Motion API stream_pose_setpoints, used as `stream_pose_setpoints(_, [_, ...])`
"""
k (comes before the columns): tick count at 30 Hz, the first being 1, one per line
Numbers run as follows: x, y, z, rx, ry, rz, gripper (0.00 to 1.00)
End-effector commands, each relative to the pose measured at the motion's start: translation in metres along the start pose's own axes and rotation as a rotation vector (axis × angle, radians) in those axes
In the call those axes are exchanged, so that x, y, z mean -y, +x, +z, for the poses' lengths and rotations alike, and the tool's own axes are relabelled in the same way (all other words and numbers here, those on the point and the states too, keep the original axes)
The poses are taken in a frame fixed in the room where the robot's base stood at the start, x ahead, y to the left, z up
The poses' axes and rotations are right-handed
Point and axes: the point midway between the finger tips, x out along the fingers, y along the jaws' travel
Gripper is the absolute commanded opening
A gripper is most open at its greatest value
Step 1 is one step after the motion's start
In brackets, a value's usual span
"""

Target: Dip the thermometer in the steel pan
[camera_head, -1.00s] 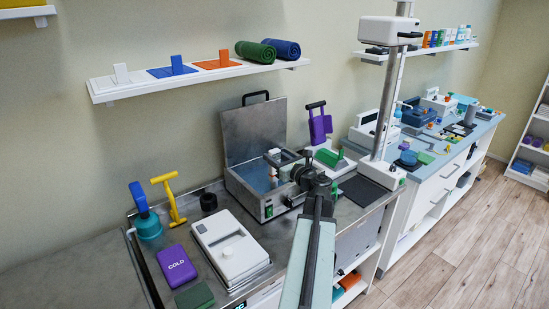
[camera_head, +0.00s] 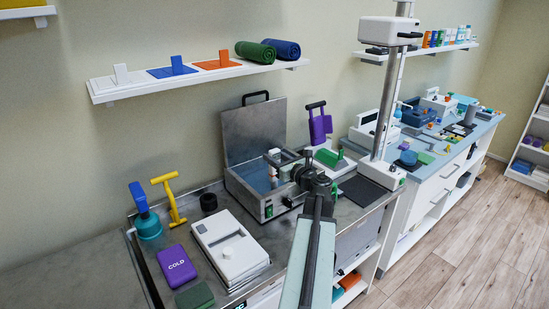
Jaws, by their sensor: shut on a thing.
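The steel pan (camera_head: 243,191) is a rectangular steel box with its lid raised behind it, standing on the steel counter; its blue inside shows in part. My gripper (camera_head: 277,168) is over the pan's opening, at the end of my arm, which reaches in from the front right. It is shut on a small pale upright piece with a white top (camera_head: 273,154), which looks like the thermometer. The lower end of this piece is low in the opening; I cannot tell whether it touches what is inside. My arm hides the pan's right part.
Left of the pan are a white-lidded unit (camera_head: 229,247), a purple COLD pack (camera_head: 176,266), a yellow handled tool (camera_head: 172,198) and a teal pot (camera_head: 149,226). A grey post (camera_head: 389,95) stands right. A shelf (camera_head: 196,80) hangs above.

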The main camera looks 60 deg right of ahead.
Motion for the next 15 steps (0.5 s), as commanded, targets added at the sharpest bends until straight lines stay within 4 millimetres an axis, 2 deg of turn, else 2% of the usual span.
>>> stream_pose_setpoints(15, [0.0,0.0,0.049,0.0,0.0,0.0,0.0])
